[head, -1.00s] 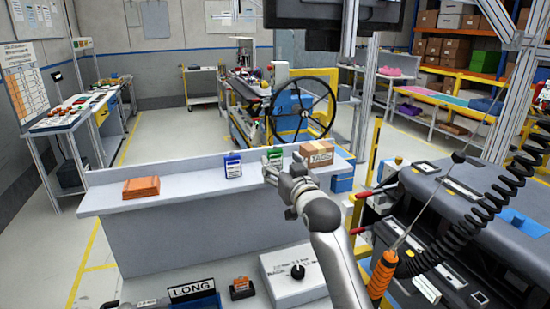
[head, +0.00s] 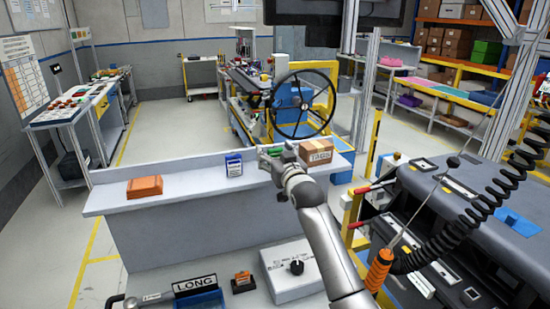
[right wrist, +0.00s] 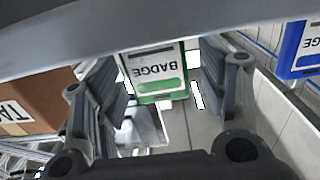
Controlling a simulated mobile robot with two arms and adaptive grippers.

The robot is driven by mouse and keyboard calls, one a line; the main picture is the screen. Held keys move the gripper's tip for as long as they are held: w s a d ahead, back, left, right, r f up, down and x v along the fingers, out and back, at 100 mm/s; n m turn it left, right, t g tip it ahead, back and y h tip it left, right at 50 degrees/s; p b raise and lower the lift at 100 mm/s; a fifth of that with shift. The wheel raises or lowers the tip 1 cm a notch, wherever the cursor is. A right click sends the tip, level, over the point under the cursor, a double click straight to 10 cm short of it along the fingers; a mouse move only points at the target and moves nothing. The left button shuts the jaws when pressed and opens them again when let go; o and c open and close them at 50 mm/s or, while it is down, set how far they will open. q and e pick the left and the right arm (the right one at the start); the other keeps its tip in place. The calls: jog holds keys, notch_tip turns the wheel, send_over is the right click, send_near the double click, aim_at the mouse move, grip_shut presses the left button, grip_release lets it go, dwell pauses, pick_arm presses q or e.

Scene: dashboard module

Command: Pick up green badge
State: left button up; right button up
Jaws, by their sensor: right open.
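The green badge (right wrist: 157,75) stands between the two fingers of my right gripper in the right wrist view, its white face with "BADGE" appearing upside down. In the head view, only a bit of green (head: 276,152) shows behind my right gripper (head: 268,157), which is over the back shelf. The right gripper is open, its fingers (right wrist: 163,85) on either side of the badge; a gap shows on the right, and contact on the left is unclear. My left gripper is not in view.
A blue badge (head: 233,165) stands left of the green one. A cardboard TAGS box (head: 316,154) stands close on the right. An orange stack (head: 145,187) sits at the left of the shelf (head: 190,178). A white control box (head: 292,270) stands below.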

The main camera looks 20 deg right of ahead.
jog(key=c, duration=1.1)
jog(key=shift+o, duration=0.2)
